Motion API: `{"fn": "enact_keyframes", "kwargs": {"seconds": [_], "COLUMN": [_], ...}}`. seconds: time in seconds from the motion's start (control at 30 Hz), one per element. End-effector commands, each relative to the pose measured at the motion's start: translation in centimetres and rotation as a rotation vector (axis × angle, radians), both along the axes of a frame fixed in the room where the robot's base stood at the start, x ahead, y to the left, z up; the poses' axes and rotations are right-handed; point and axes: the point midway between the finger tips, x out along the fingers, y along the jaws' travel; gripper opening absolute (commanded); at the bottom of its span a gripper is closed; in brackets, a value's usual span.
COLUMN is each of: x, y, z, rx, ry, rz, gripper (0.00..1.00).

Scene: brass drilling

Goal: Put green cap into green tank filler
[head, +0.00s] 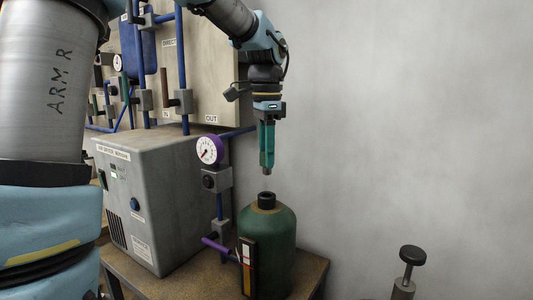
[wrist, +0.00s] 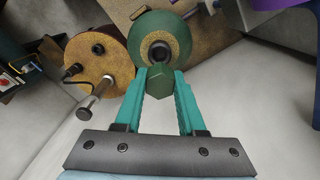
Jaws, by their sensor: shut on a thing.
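My gripper (head: 267,168) points straight down above the green tank (head: 268,255). It is shut on the green cap, a dark green hexagonal piece (wrist: 158,82) held between the teal fingertips in the wrist view. In the head view the cap's lower end (head: 267,173) shows just below the fingers. The tank's dark round filler neck (head: 266,200) lies below the cap, with a clear gap between them. In the wrist view the tank (wrist: 185,24) lies beyond the fingertips, and its filler (wrist: 159,51) is partly covered by the cap.
A grey air dryer box (head: 158,205) stands left of the tank on the brown table (head: 315,270). A purple-rimmed gauge (head: 208,150) and blue pipes are close to the left. A level gauge (head: 248,268) fronts the tank. A black-knobbed post (head: 410,258) stands right. The wall side is free.

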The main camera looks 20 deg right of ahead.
Motion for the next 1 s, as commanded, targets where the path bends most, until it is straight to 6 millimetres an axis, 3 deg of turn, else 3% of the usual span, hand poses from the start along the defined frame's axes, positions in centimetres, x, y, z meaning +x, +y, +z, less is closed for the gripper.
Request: {"fn": "enact_keyframes", "kwargs": {"seconds": [1.0], "x": [0.0], "y": [0.0], "z": [-6.8], "rx": [0.0], "ry": [0.0], "rz": [0.0], "gripper": [0.0]}}
